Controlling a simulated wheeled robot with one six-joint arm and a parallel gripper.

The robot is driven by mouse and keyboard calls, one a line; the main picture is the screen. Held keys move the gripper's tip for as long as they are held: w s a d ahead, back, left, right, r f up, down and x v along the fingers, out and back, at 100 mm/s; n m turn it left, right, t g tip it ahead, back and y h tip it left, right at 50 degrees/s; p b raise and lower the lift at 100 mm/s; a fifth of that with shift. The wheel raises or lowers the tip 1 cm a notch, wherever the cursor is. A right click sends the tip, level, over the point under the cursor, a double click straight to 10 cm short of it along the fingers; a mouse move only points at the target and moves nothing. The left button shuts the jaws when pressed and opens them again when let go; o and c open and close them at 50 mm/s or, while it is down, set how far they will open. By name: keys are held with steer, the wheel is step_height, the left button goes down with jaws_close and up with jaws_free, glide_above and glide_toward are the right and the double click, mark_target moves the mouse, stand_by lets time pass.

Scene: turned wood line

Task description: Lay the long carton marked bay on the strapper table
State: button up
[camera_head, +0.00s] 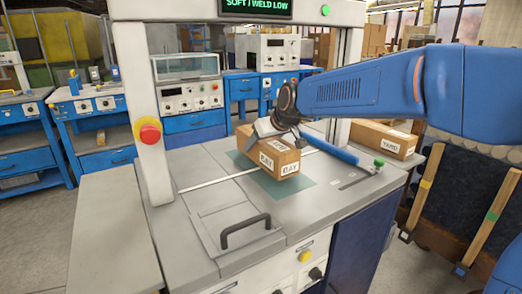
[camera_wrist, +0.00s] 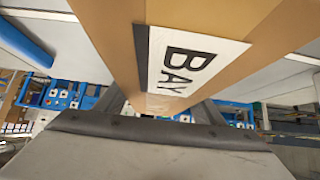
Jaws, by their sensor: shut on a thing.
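The long brown carton marked BAY (camera_head: 285,162) is over the teal patch (camera_head: 284,190) of the grey strapper table (camera_head: 215,190), between the posts of the frame. I cannot tell whether its underside touches the table. My gripper (camera_head: 268,130) is shut on the carton from above. In the wrist view the carton (camera_wrist: 115,50) fills the upper middle, its BAY label close to the dark gripper pads (camera_wrist: 140,125). The carton's underside and far end are hidden.
Another carton (camera_head: 378,138), with a label hard to read, lies behind right. A hatch with a black handle (camera_head: 245,230) is at the table's front. A white post with a red button (camera_head: 148,133) stands left, and a blue bar (camera_head: 330,150) lies right of the carton.

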mark_target(270, 140)
steer(key=shift+f, duration=1.1)
steer(key=shift+f, duration=0.1)
steer(key=o, duration=1.5)
steer(key=v, duration=1.2)
